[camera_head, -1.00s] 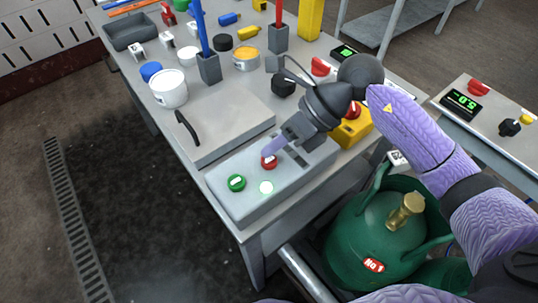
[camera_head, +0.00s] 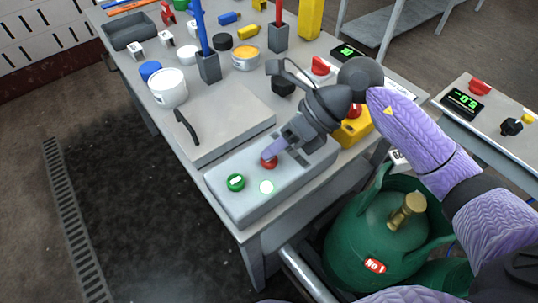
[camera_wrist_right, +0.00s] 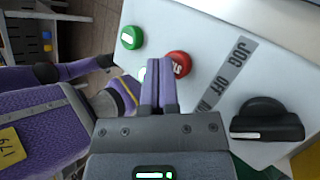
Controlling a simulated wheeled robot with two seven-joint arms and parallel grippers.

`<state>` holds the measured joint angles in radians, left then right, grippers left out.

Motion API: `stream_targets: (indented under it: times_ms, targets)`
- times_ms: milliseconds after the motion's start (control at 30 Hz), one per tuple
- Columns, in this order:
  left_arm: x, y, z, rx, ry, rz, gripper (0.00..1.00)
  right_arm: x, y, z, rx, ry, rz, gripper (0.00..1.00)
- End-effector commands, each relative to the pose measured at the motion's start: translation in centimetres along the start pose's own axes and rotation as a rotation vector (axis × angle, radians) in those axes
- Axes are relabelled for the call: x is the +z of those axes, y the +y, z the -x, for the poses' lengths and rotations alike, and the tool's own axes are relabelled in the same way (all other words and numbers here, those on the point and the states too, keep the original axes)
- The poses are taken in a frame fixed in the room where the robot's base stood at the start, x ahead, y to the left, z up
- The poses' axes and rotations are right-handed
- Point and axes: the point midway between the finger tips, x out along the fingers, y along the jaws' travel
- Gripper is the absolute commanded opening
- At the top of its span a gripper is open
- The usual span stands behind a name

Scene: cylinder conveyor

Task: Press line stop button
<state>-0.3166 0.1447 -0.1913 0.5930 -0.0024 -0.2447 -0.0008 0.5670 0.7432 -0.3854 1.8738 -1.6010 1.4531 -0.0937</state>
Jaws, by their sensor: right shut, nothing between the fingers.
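The red stop button (camera_head: 269,161) sits on a light grey control box (camera_head: 225,205) at the near end of the table, beside a green button (camera_head: 236,182). My right gripper (camera_head: 272,150) is shut and empty, its purple fingertips pointing down at the red button and partly covering it in the head view. In the right wrist view the shut fingers (camera_wrist_right: 159,66) lie just left of the red button (camera_wrist_right: 178,64); whether they touch it I cannot tell. The green button also shows there (camera_wrist_right: 131,38). My left gripper is not in view.
A lit pale indicator (camera_head: 266,187) is on the box. A black rotary knob (camera_wrist_right: 266,120) sits beside the JOG OFF label. A green gas cylinder (camera_head: 375,235) stands at the right.

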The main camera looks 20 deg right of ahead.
Motion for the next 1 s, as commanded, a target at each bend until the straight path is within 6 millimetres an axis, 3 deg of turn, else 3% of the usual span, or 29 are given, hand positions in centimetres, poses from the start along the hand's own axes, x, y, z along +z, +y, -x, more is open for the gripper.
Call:
stream_targets:
  times_ms: [1000]
  targets:
    - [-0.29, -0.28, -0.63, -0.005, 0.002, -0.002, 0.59, -0.47, -0.45, -0.64, 0.000, 0.001, 0.000, 0.00]
